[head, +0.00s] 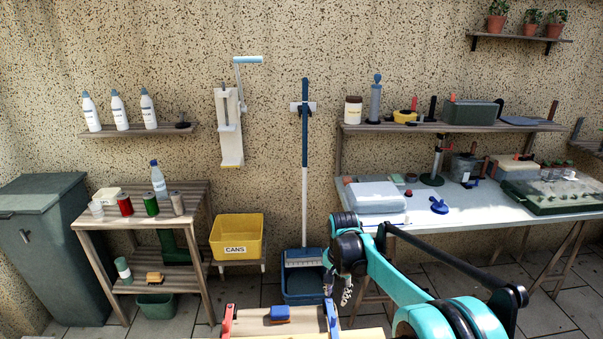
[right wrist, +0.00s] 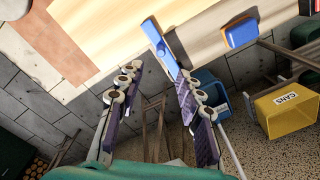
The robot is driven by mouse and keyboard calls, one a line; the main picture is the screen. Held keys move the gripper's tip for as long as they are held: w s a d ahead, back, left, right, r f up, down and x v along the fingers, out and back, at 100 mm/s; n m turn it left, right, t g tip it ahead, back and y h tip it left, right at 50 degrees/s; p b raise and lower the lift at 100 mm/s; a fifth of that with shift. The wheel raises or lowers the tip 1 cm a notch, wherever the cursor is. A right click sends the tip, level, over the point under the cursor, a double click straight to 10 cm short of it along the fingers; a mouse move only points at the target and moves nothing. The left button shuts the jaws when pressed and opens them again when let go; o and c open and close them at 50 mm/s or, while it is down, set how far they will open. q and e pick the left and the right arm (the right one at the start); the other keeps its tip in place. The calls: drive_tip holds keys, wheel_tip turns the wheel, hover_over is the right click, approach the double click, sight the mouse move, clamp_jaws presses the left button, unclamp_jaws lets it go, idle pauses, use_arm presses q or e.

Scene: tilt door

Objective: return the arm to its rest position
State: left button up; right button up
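My right arm (head: 400,275) comes in from the lower right of the head view. My right gripper (head: 340,288) hangs fingers-down beside the right edge of a wooden panel (head: 250,327). In the right wrist view the gripper (right wrist: 160,70) is open, with nothing between its fingers. A blue bar (right wrist: 158,36) on the panel's edge shows just beyond the fingertips; I cannot tell whether they touch. The panel bears a blue block-like handle (head: 281,313) and a red side piece (head: 228,320). My left gripper is not in view.
A blue bin (head: 303,291) stands behind the gripper. A yellow CANS bin (head: 236,238) and a wooden shelf (head: 142,216) with cans are to the left. A workbench (head: 470,212) with tools is at the right, behind my arm. Open floor lies between.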

drive_tip(key=s+d+r+n+t, duration=0.2)
drive_tip(key=s+r, duration=0.5)
drive_tip(key=s+d+n+t, duration=0.3)
drive_tip(key=s+n+t, duration=0.2)
drive_tip(key=s, duration=1.4)
drive_tip(key=shift+s+f+n, duration=0.35)
drive_tip(key=shift+f+n, duration=0.05)
drive_tip(key=shift+n, duration=0.3)
